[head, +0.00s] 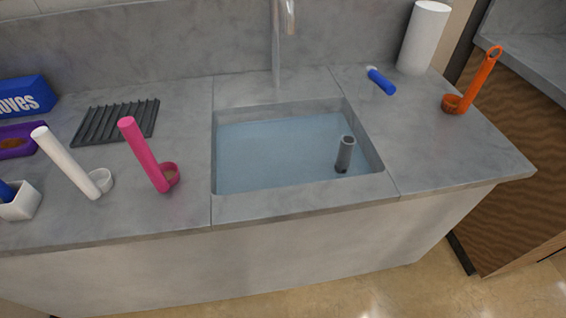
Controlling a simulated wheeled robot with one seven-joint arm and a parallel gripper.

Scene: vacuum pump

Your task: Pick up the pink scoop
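The pink scoop (146,155) is on the grey counter left of the sink, near the counter's front edge. Its long handle points up and leans to the left. Its small round cup (171,173) rests on the counter at the lower right of the handle. Nothing touches the scoop. My gripper does not show in the head view.
A white scoop (66,162) stands left of the pink one. A dark ribbed rack (117,121) lies behind. The water-filled sink (260,150) is to the right, holding a grey cylinder (345,154). An orange scoop (473,85) stands at far right.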

